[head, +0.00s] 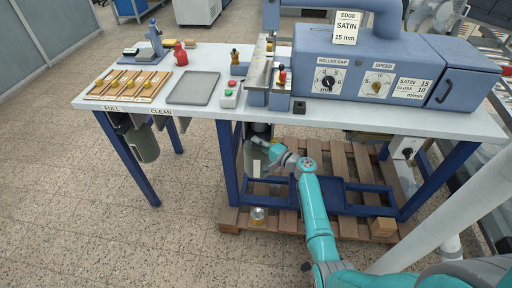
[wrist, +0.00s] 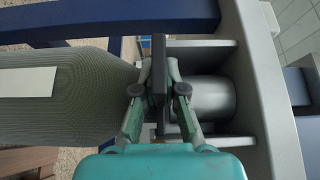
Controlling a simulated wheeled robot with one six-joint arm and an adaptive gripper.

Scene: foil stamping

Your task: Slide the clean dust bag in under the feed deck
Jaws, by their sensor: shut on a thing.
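The dust bag (head: 254,162), grey-green with a pale strip, is under the feed deck (head: 340,114) at the bench's middle. In the wrist view the bag (wrist: 75,110) lies to the left, ribbed, with its pale strip (wrist: 27,83). My gripper (head: 270,152) is shut on the dark collar (wrist: 159,75) at the bag's mouth end; it shows in the wrist view (wrist: 160,90). A metal spigot (wrist: 208,98) inside a grey bracket (wrist: 262,75) is just right of the collar. I cannot tell whether collar and spigot touch.
Another grey-green bag (head: 145,145) hangs under the bench's left end, by the FULL (head: 111,108) and CLEAN (head: 160,112) labels. Blue frame legs (head: 230,165) flank the working space.

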